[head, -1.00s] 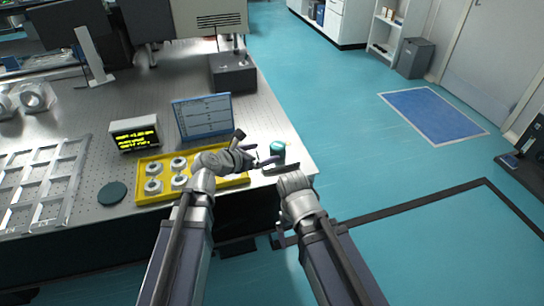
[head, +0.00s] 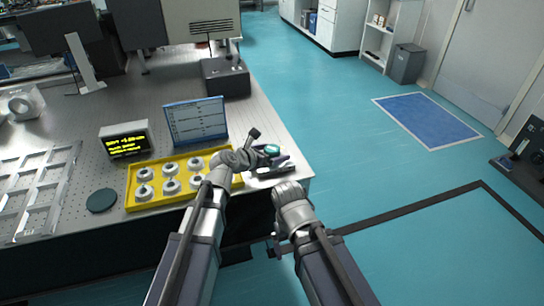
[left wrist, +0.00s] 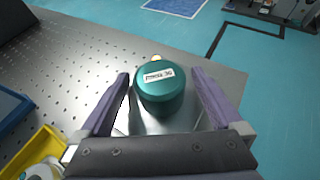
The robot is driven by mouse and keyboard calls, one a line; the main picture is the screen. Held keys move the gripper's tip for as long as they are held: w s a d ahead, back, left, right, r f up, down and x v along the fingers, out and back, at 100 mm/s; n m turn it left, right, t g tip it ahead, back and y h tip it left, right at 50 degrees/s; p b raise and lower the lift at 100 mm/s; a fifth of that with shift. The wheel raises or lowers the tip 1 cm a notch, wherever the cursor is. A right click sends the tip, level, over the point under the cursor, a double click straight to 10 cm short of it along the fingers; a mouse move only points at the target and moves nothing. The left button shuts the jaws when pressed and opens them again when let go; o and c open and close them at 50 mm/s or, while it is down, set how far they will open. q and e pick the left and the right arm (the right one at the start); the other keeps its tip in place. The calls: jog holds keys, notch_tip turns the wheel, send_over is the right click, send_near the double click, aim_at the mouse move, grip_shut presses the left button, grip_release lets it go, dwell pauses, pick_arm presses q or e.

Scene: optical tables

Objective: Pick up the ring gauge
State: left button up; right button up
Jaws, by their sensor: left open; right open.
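The ring gauge appears to be the teal round piece (head: 272,149) near the right edge of the optical table. In the left wrist view the teal piece (left wrist: 160,92) stands upright with a small white label on top. My left gripper (head: 268,154) is open, with one finger on each side of the piece. In the wrist view the left gripper (left wrist: 160,76) shows gaps beside the piece, so it does not look clamped.
A yellow tray (head: 131,204) with several white ring-shaped parts lies left of my left gripper. Behind it are a tablet screen (head: 195,121) and a small display box (head: 126,142). A dark green disc (head: 102,199) lies left of the tray. The floor to the right is open.

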aim_at(272, 148)
pick_arm(q)
jog(key=shift+s, duration=0.1)
jog(key=shift+c, duration=0.2)
grip_shut()
dwell(0.5)
jog(key=shift+r, duration=0.2)
notch_tip(272, 148, up, 10)
jog(key=p, duration=1)
jog(key=shift+f, duration=0.1)
